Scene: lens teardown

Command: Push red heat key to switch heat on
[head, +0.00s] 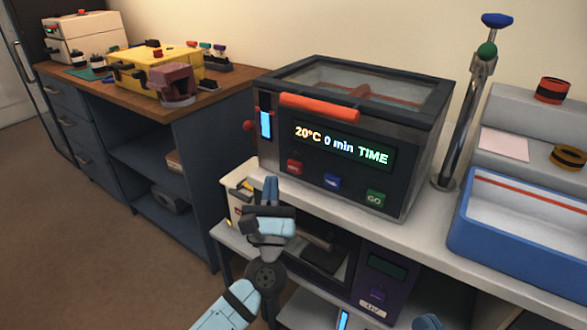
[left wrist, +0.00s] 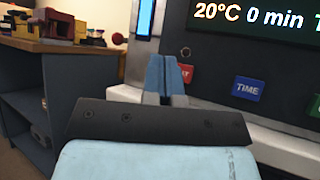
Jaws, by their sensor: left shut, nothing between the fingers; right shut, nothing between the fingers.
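The red heat key (head: 294,167) is the leftmost of three keys on the front of a dark oven-like machine (head: 349,186). Its display (head: 343,146) reads "20°C 0 min TIME". In the left wrist view the red key (left wrist: 185,73) is partly hidden behind my left fingertips. My left gripper (head: 270,190) is shut and empty, a little below and left of the red key in the head view. The left wrist view shows its fingers (left wrist: 163,78) pointing at the panel; I cannot tell whether they touch it. Of my right arm only a small blue part shows at the bottom edge.
A blue TIME key (head: 332,182) and a green GO key (head: 375,198) sit right of the red key. An orange handle (head: 320,107) runs above the display. A blue tray (head: 520,228) and a metal post (head: 465,120) stand to the right. A purple-fronted unit (head: 383,285) is below.

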